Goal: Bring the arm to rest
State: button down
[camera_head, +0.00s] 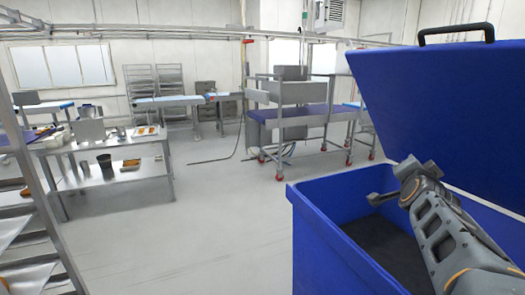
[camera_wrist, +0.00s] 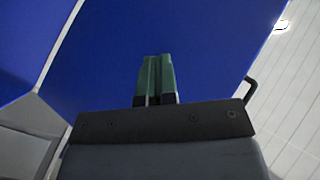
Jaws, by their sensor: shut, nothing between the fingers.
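My arm reaches in from the right edge of the head view, over the open top of a blue bin (camera_head: 322,244). My gripper shows in the wrist view (camera_wrist: 156,78) with its two green fingers together and nothing between them. In the head view the fingers cannot be made out clearly at the arm's far end. The bin's blue lid (camera_head: 440,105) stands raised behind the arm, and it fills much of the wrist view (camera_wrist: 200,45).
A metal table (camera_head: 100,150) with trays and containers stands at the left. A rack (camera_head: 45,215) is at the near left edge. A wheeled conveyor (camera_head: 300,118) stands at the back. The grey floor (camera_head: 215,215) in the middle is clear.

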jog(key=s+a+f+n+g+y, duration=0.2)
jog(key=a+f+n+g+y, duration=0.15)
jog(key=a+f, duration=0.3)
jog(key=s+a+f+n+g+y, duration=0.25)
jog(key=a+f+n, duration=0.2)
jog(key=f, duration=0.35)
jog(key=s+a+f+n+g+y, duration=0.2)
jog(key=s+a+f+n+g, duration=0.2)
jog(key=s+a+f, duration=0.6)
jog(key=shift+s+a+n+g+y, duration=0.4)
jog(key=shift+s+a+n, duration=0.5)
jog(key=shift+a+n, duration=0.45)
